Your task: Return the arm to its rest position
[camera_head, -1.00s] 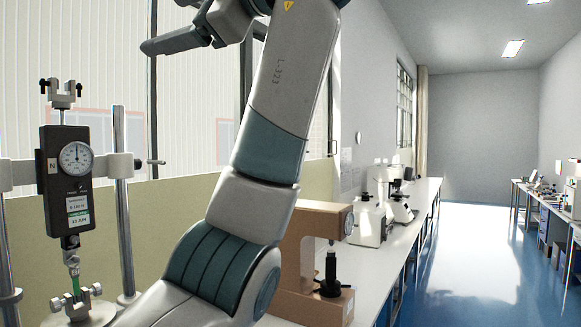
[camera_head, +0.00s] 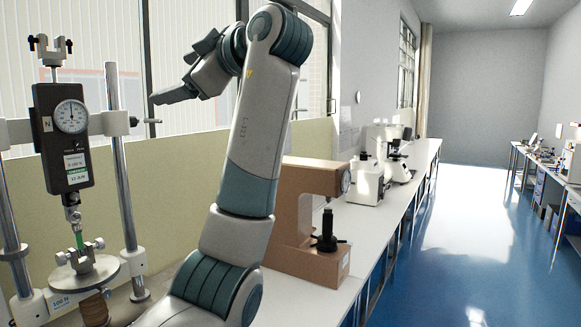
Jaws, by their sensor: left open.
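My left arm (camera_head: 255,140) rises from the bottom of the head view, bends at the top, and its forearm folds back to the left. My left gripper (camera_head: 165,96) hangs in the air at the upper left, pointing left, in front of the window. It is open and nothing shows between its fingers. The gripper is to the right of the force gauge (camera_head: 63,140) on its test stand and above its level part way, apart from it in the picture. My right gripper is not in view.
The test stand (camera_head: 119,170) holds a small green piece (camera_head: 79,238) in clamps at the left. A brown hardness tester (camera_head: 288,215) stands behind my arm on the white bench. White microscopes (camera_head: 368,178) stand farther along. Blue floor (camera_head: 450,260) is clear at right.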

